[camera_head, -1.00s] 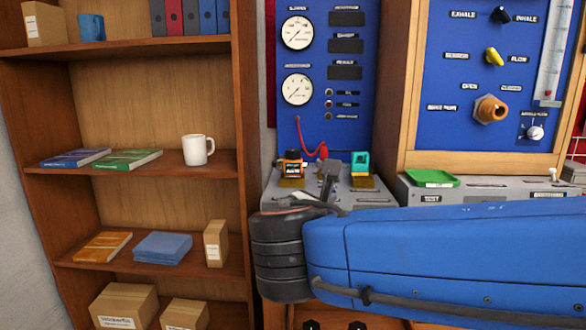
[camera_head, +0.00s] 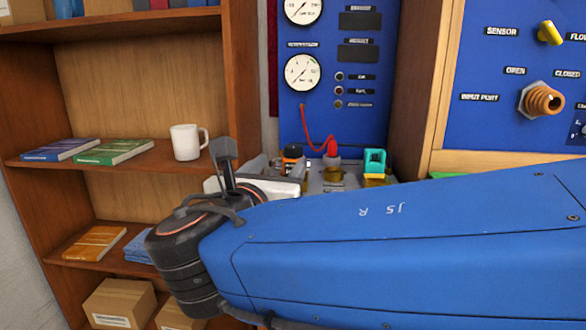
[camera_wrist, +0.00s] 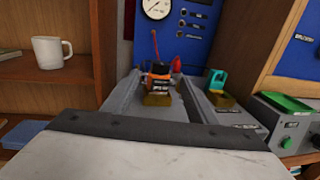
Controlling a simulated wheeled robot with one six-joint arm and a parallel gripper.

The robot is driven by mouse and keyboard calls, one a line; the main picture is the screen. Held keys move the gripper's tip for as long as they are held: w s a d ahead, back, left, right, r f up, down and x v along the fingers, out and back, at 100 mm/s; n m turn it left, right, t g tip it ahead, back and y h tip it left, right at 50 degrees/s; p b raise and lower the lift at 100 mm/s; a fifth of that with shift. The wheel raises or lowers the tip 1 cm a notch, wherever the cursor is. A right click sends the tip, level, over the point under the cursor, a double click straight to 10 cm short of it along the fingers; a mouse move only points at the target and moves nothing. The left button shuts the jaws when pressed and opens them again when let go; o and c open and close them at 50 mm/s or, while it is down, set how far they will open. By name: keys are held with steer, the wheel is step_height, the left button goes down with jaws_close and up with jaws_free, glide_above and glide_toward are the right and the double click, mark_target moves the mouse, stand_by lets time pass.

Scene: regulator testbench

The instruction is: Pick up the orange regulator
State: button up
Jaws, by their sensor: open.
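The orange regulator (camera_head: 292,157), black and orange, stands on the bench below the gauges in the head view, partly hidden by my gripper. In the wrist view the orange regulator (camera_wrist: 157,77) stands upright near the centre with a brass-coloured block at its foot. My gripper (camera_wrist: 160,90) is open, its grey fingers reaching forward on either side of the line to the regulator. They do not hold it, and I cannot tell how far off it is.
A teal regulator (camera_wrist: 217,82) stands to the right, also in the head view (camera_head: 375,160). A red fitting with a hose (camera_head: 332,148) is between them. A green tray (camera_wrist: 285,104) lies farther right. A shelf with a white mug (camera_head: 188,142) is at left.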

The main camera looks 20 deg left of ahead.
mark_target(296, 145)
steer(key=w, duration=0.5)
steer(key=w+a, duration=0.1)
steer(key=w, duration=0.9)
steer(key=shift+w+a, duration=0.1)
steer(key=shift+a, duration=0.05)
steer(key=c, duration=1.3)
jaws_close()
steer(key=shift+r, duration=0.2)
